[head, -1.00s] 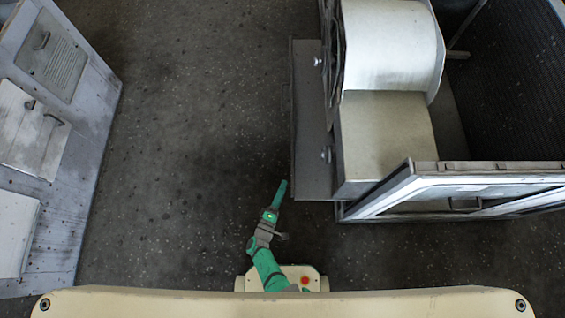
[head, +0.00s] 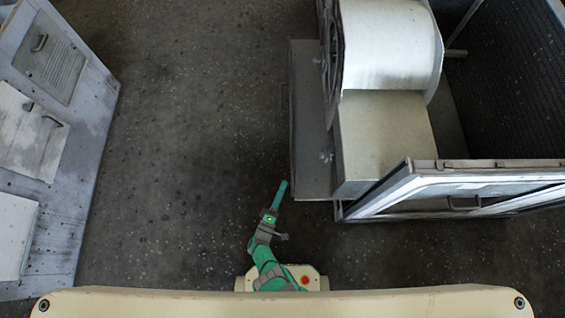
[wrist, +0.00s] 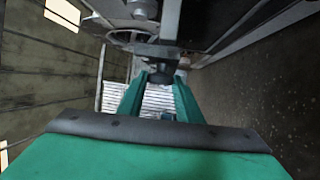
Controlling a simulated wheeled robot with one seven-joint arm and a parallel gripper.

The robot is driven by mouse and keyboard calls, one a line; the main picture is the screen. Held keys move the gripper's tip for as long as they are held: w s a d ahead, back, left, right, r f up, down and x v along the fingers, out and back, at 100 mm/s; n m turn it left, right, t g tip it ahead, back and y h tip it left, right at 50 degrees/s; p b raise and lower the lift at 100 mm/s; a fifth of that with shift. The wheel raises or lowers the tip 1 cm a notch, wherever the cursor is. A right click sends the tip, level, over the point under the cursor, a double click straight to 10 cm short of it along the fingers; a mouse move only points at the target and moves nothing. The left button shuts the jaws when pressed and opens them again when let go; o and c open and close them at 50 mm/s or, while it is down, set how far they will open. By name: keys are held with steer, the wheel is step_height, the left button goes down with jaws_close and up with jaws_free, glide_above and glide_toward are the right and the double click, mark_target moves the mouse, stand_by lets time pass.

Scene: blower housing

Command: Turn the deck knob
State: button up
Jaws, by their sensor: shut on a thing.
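A small dark knob (wrist: 161,76) shows in the wrist view, straight ahead between my two green fingertips. It sits below a grey bracket of the housing. My gripper (wrist: 160,84) is shut on this knob, its fingers on either side. In the head view my gripper (head: 284,184) is beside the left edge of the grey deck plate (head: 312,150). The knob is not visible there, and its turn angle cannot be told.
The blower housing (head: 390,45) and its pale box (head: 385,140) stand at right, with an open metal frame (head: 440,195) beside them. A grey cabinet (head: 75,150) with handles is at left. The floor (head: 190,130) between is clear.

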steer(key=shift+w+a, duration=0.1)
steer(key=shift+a, duration=0.05)
steer(key=o, duration=1)
steer(key=shift+o, duration=0.2)
steer(key=v, duration=1.1)
